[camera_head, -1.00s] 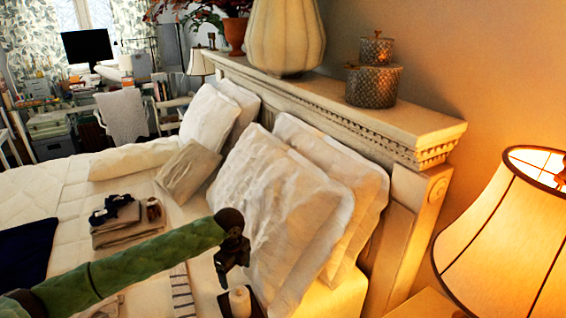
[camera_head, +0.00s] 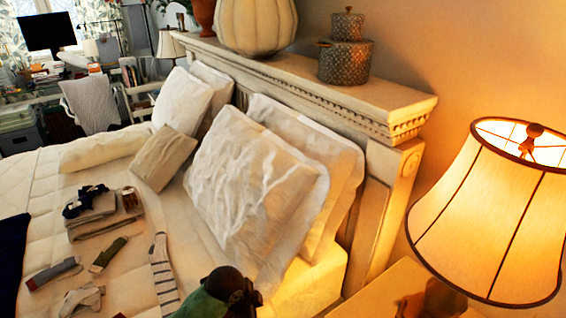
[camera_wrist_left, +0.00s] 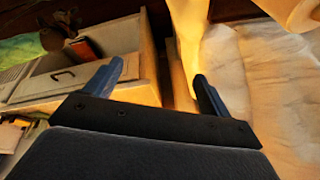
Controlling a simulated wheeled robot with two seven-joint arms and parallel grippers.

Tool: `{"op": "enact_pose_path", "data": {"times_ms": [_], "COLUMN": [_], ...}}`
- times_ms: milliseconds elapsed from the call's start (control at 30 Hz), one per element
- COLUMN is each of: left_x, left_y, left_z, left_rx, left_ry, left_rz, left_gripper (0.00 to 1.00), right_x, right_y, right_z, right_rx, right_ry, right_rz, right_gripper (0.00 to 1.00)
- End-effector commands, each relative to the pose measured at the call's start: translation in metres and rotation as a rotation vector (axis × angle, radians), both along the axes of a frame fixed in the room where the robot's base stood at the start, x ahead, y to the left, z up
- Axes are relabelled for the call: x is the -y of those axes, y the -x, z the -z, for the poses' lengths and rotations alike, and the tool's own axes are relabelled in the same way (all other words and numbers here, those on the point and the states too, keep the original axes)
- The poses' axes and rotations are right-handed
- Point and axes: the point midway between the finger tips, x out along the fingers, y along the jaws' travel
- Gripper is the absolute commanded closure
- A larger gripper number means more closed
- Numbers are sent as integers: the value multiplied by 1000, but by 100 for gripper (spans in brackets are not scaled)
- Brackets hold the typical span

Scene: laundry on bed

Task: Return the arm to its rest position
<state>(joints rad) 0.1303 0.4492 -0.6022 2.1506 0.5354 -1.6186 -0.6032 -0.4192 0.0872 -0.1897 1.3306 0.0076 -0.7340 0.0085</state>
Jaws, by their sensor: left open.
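My left arm (camera_head: 208,302) shows at the bottom of the head view as a short green length with a dark joint at its end, over the bed's near edge by the pillows. Most of the arm and the fingers are out of that view. In the left wrist view my left gripper (camera_wrist_left: 155,78) has its two dark fingers spread apart with nothing between them. Beyond the fingers is an open drawer (camera_wrist_left: 85,72) with a small brownish item inside, and pale bedding (camera_wrist_left: 280,90) lies to the right. My right gripper is in no view.
The bed (camera_head: 45,185) holds loose socks, a striped sock (camera_head: 162,270), a folded stack (camera_head: 92,220) and large white pillows (camera_head: 250,185). A carved headboard (camera_head: 330,95) runs behind. A lit lamp (camera_head: 500,215) stands at the right.

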Motion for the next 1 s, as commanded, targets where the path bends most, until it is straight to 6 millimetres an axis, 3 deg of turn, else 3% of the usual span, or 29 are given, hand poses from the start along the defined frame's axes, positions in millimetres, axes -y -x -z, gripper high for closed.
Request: {"op": "enact_pose_path", "data": {"times_ms": [367, 733, 1000], "left_x": [-19, -73, -106], "left_y": [63, 131, 166], "left_z": [8, 16, 19], "left_rx": [-34, -72, -83], "left_ry": [103, 131, 115], "left_rz": [-404, -844, -1043], "left_gripper": [18, 18, 18], "right_x": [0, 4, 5], "right_y": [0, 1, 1], "right_z": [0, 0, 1], "right_rx": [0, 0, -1], "right_ry": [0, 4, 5], "right_rz": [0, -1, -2], "right_gripper": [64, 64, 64]}}
